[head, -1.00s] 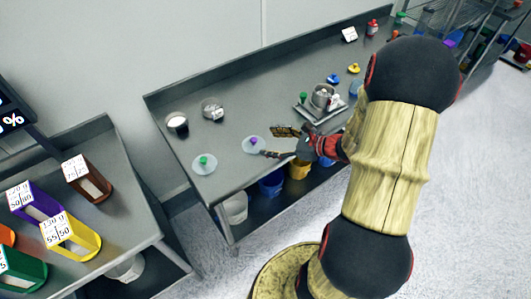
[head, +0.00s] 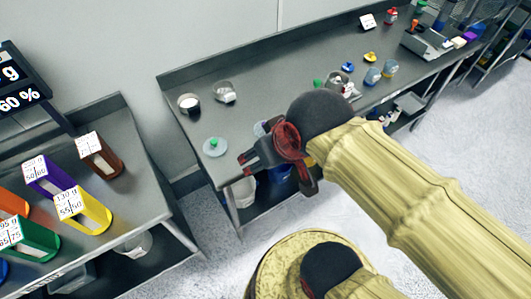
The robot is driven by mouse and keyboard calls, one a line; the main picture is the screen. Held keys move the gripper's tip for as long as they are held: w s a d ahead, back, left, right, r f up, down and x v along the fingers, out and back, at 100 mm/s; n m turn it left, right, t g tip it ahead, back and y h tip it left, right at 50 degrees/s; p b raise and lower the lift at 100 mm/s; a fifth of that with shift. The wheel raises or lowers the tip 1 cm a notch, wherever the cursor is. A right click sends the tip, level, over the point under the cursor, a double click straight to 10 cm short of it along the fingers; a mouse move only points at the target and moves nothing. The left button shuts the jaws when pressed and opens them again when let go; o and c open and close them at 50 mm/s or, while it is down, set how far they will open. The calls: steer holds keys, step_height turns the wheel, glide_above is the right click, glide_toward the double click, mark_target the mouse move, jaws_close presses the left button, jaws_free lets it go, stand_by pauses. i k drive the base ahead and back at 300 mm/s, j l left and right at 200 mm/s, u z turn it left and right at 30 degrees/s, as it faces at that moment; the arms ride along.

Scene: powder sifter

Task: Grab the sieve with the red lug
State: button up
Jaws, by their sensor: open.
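My gripper (head: 248,163), black with a red body, is open above the front left part of the long grey workbench (head: 200,110). I see nothing held between its fingers. A clear round dish with a green knob (head: 214,146) lies on the bench just left of the gripper. Another pale round piece (head: 260,128) is mostly hidden behind the gripper. A small red-topped item (head: 391,15) stands far back on the bench; I cannot tell whether it is a sieve. I cannot make out a sieve with a red lug for certain.
Two round containers (head: 189,103) (head: 225,92) stand at the back left of the bench. Small blue (head: 347,67) and yellow (head: 370,57) pieces lie further right. A side table with coloured bins (head: 83,210) stands at left. My arm hides the bench's middle.

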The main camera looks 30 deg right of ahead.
mark_target(337, 81)
steer(key=z, duration=1.4)
